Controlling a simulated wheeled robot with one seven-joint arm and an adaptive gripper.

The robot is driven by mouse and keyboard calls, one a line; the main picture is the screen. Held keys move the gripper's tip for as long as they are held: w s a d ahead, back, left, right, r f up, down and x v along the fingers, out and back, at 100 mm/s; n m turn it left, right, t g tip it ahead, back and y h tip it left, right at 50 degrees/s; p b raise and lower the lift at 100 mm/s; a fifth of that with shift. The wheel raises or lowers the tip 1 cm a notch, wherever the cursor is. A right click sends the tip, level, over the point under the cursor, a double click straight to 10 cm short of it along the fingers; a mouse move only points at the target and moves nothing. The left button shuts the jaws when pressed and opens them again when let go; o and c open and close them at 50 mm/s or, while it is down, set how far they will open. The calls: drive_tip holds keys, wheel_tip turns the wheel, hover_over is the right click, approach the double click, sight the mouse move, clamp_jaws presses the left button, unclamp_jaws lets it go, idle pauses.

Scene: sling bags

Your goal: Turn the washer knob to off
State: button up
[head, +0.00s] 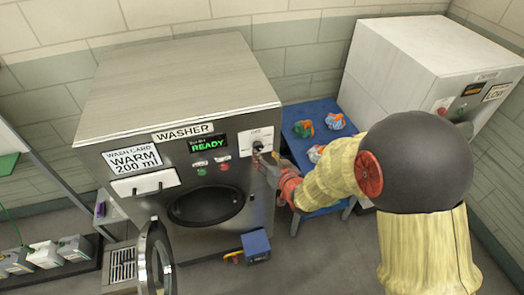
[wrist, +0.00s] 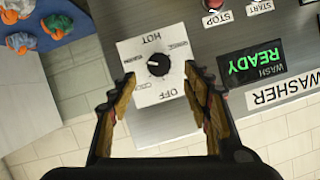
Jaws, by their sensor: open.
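The washer (head: 185,110) is a grey metal machine with a green READY display. Its black round knob (wrist: 158,65) sits on a white square label plate (wrist: 135,50) with HOT and OFF printed on it. A small white mark shows toward the knob's left side in the wrist view; the smaller words are hard to read. The knob also shows in the head view (head: 257,146), close to my gripper (head: 266,164). In the wrist view my gripper (wrist: 159,76) is open, its fingertips apart on either side of the knob, with nothing between them clearly touched.
START and STOP buttons (wrist: 213,4) sit beside the display. The washer's round door (head: 157,260) stands open at the front. A blue table (head: 290,112) with several crumpled cloths stands to the right, before a second white machine (head: 400,50).

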sight(259, 148)
drive_tip(key=x, duration=0.7)
drive_tip(key=shift+w+p, duration=0.15)
drive_tip(key=shift+p, duration=0.25)
drive_tip(key=shift+c, duration=1.2)
drive_tip(key=c, duration=0.9)
